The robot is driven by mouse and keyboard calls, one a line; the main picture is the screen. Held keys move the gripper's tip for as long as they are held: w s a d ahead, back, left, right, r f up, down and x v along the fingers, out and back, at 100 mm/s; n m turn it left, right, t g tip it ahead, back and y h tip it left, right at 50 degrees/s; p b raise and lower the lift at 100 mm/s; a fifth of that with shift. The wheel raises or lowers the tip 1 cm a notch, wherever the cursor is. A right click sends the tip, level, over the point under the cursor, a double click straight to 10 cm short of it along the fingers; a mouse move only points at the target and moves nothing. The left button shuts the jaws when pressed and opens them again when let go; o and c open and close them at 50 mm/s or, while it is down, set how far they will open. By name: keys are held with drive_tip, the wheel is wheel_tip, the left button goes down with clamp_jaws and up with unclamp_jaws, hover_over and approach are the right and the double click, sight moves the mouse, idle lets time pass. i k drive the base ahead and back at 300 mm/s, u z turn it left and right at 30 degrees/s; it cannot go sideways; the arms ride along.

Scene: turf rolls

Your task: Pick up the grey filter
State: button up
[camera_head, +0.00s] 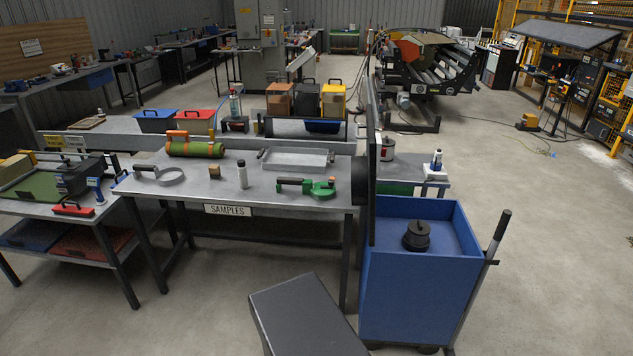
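No thing in view is clearly marked as the grey filter. A grey ring with a dark handle (165,176) lies at the left of the grey samples table. A shallow grey rectangular tray-like frame (296,158) with a handle at each end lies at the table's back right. I cannot tell which of these, if either, is the filter. A similar green ring with a dark handle (312,188) lies at the front right of the table. My gripper is not in view.
The floor at right is mostly open.

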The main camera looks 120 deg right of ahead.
sight(418, 231)
drive_tip(key=i, duration=0.6)
drive_tip(key=u, duration=5.9)
drive_tip(key=i, duration=0.15)
drive_tip(key=u, duration=1.55)
drive_tip(key=i, duration=0.9)
drive_tip(key=z, duration=0.05)
